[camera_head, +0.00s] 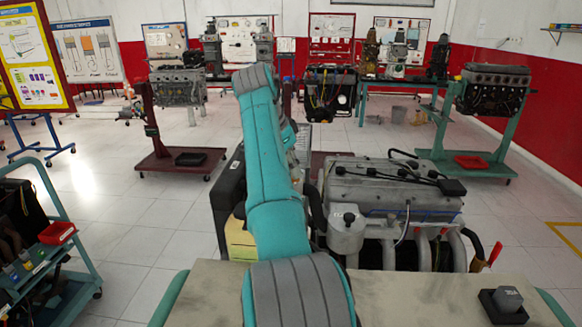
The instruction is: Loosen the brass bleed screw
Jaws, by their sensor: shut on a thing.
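The brass bleed screw cannot be made out; my teal and grey arm covers part of the engine. The engine trainer stands just ahead, with a silver engine cover (390,188) and a pale round reservoir (346,232) at its front left corner. My arm rises from the bottom centre, bends at the top and comes down behind itself at the left end of the engine. My gripper is hidden behind the arm, so its fingers and anything between them do not show.
A beige top (415,300) lies in front, with a dark block (504,304) at its right. A tool cart (45,255) stands at left. Other engine stands (180,88) (490,92) are farther back. Pale tiled floor is free on both sides.

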